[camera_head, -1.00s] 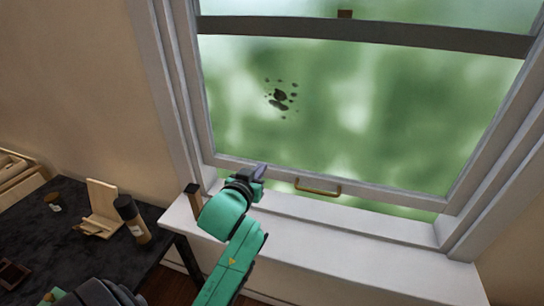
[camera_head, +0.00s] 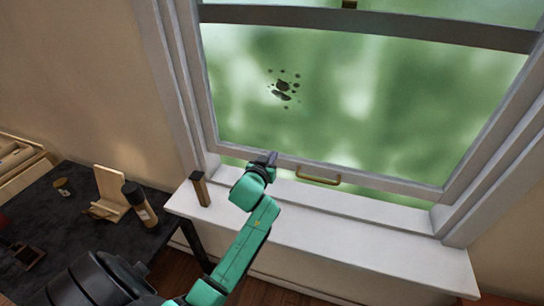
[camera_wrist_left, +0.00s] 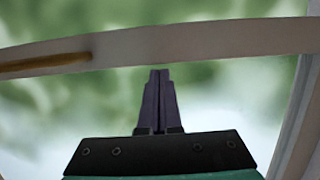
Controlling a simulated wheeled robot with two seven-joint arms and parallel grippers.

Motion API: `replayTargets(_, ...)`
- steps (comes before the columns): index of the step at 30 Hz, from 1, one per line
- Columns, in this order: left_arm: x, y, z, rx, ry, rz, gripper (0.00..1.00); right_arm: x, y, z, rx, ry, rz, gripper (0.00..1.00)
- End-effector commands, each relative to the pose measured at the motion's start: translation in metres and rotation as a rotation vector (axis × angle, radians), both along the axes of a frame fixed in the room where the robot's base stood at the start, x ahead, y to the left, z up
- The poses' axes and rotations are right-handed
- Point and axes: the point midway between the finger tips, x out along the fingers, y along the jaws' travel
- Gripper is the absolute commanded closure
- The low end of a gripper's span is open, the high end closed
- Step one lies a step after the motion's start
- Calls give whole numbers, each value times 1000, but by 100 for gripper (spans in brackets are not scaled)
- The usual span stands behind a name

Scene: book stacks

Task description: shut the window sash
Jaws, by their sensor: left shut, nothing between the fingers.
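The window sash (camera_head: 390,188) is a pale frame around a green, blurry pane. A strip of green shows under its bottom rail, so it stands slightly raised above the sill. A brass handle (camera_head: 318,179) sits on the rail, and shows at the left in the wrist view (camera_wrist_left: 45,66). My left gripper (camera_head: 273,157) is shut and empty at the rail, left of the handle and apart from it. In the wrist view its fingertips (camera_wrist_left: 160,74) overlap the rail's edge (camera_wrist_left: 200,42); I cannot tell whether they touch. My right gripper is out of view.
A small brown block (camera_head: 201,189) stands at the left end of the white sill (camera_head: 350,235). A dark table (camera_head: 75,222) at left holds a bottle (camera_head: 140,204), a wooden stand (camera_head: 109,190) and a small jar (camera_head: 62,187). The sill's right part is clear.

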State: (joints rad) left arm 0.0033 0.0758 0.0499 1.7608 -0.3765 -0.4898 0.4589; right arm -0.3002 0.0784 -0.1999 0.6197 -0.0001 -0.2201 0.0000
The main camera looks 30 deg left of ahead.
Motion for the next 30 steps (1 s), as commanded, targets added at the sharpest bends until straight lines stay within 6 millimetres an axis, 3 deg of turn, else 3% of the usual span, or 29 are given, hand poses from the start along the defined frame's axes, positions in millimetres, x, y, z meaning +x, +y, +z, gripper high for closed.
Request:
replayTargets(5, 0, 0, -20, -1, 2, 1, 100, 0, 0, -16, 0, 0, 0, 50)
replayTargets(12, -1, 0, -98, -8, 14, 3, 100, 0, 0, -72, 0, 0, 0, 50)
replayTargets(16, -1, 0, -128, -6, 12, 2, 100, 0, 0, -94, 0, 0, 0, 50)
replayTargets(21, -1, 0, -140, -3, 5, 1, 100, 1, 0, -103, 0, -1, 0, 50)
replayTargets(30, -1, 0, -141, -3, 10, 1, 100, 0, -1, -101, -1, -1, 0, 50)
